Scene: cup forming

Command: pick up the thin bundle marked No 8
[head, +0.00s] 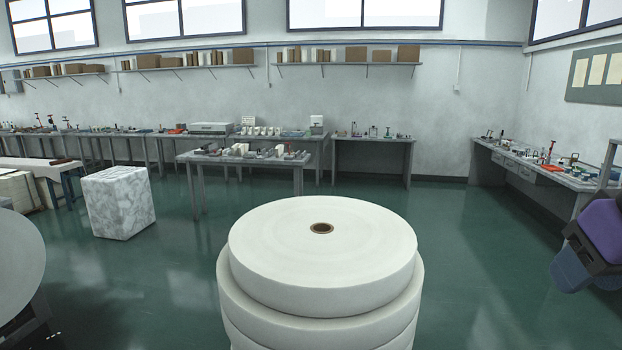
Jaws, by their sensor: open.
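No bundle with a readable No 8 mark shows in the head view. Small white pieces (241,149) stand among other items on the middle table (245,160), too small to tell what they are or to read any mark. More white upright pieces (262,131) stand on the bench behind it. A purple and dark part at the right edge seems to belong to my arm. No gripper fingers can be made out.
A stack of large white rolls (325,275) stands close in front. A marbled white block (118,202) stands at left, near a round grey surface (18,262). Benches line the back wall and the right side (540,172). Green floor (460,240) is open right of the rolls.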

